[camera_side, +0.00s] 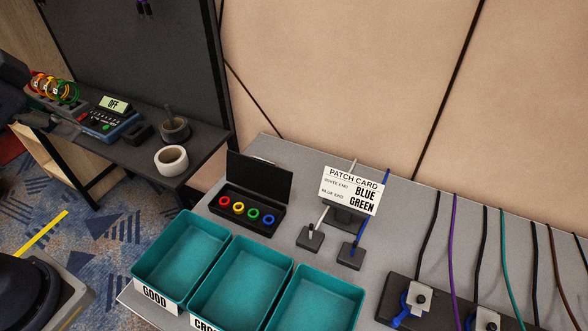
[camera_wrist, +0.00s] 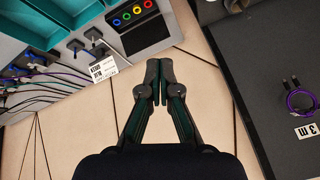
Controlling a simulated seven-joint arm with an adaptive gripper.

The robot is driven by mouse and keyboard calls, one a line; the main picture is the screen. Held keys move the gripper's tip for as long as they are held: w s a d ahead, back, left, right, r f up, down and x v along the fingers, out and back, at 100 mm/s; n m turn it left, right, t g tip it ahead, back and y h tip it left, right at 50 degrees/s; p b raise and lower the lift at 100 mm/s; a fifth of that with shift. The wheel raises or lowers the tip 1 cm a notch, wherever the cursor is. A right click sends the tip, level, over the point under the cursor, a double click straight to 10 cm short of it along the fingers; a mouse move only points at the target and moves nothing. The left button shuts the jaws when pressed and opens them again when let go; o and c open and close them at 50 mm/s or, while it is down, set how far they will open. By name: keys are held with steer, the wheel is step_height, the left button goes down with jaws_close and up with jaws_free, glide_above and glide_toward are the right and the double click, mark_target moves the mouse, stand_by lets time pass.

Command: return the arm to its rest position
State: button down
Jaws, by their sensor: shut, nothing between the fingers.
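My gripper (camera_wrist: 159,70) shows in the wrist view with its two dark fingers together and nothing between them. In that view the fingertips point up the picture, over the beige panel wall, just below the black case (camera_wrist: 143,35) with coloured rings. The fingers look apart from everything around them, though the exact distance cannot be told. In the side view the fingers do not show.
Teal bins (camera_side: 131,268) stand on the grey table, by the open ring case (camera_side: 259,183), patch card (camera_side: 349,190) and cable blocks (camera_side: 414,299). The dark bench holds a tape roll (camera_side: 171,160) and a meter (camera_side: 108,121). A purple cable coil (camera_wrist: 300,101) hangs at right.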

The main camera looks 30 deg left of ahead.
steer(key=shift+s+d+f+n, duration=0.1)
steer(key=shift+f+n, duration=0.1)
steer(key=shift+n, duration=0.55)
steer(key=shift+s+d+f+n, duration=0.1)
steer(key=shift+f+n, duration=0.1)
steer(key=shift+n, duration=0.6)
steer(key=shift+s+d+f+n, duration=0.1)
steer(key=shift+f+n, duration=0.1)
steer(key=shift+n, duration=0.55)
